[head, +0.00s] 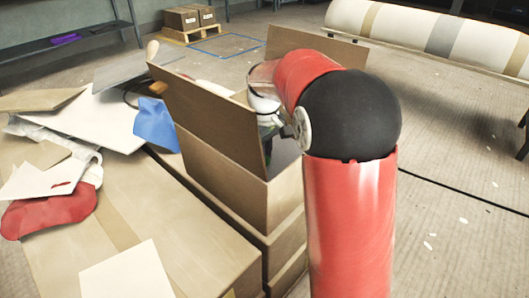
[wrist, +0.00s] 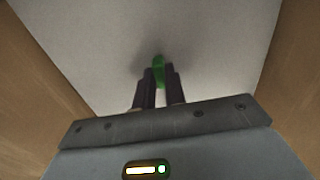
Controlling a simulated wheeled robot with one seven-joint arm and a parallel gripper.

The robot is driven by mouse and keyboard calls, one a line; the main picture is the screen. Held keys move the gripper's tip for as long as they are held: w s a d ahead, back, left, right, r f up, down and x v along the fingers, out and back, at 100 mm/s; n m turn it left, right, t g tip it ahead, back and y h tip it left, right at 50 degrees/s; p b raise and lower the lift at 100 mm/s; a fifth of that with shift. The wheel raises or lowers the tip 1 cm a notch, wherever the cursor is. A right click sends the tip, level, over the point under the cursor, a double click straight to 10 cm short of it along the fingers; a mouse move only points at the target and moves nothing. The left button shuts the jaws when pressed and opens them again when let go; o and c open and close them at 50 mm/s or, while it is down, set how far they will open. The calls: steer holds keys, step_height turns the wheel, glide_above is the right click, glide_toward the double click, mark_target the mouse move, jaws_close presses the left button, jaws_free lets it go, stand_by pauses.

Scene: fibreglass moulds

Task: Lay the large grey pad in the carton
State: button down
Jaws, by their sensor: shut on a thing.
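The open carton (head: 235,185) stands on top of a stack of boxes in the head view, with flaps raised. My arm reaches over it, and its end is mostly hidden behind the left flap and my own arm. In the wrist view, brown carton walls (wrist: 25,85) rise on both sides. A large pale grey surface, which looks like the grey pad (wrist: 205,50), fills the space between them. My gripper (wrist: 160,82) is shut on a small green piece (wrist: 158,64) that appears to be the pad's grip. The pad's edges and any gap beneath it are hidden.
A cardboard-topped surface (head: 170,235) at left holds loose sheets, a red item (head: 50,212) and a blue cloth (head: 155,124). A large roll (head: 440,35) lies at the back right. Boxes on a pallet (head: 190,18) stand far back. The floor at right is largely clear.

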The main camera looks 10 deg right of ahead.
steer(key=shift+f, duration=0.1)
steer(key=c, duration=1.5)
jaws_free()
steer(key=shift+o, duration=0.2)
step_height(320, 180, up, 12)
steer(key=p, duration=0.2)
steer(key=shift+r, duration=0.2)
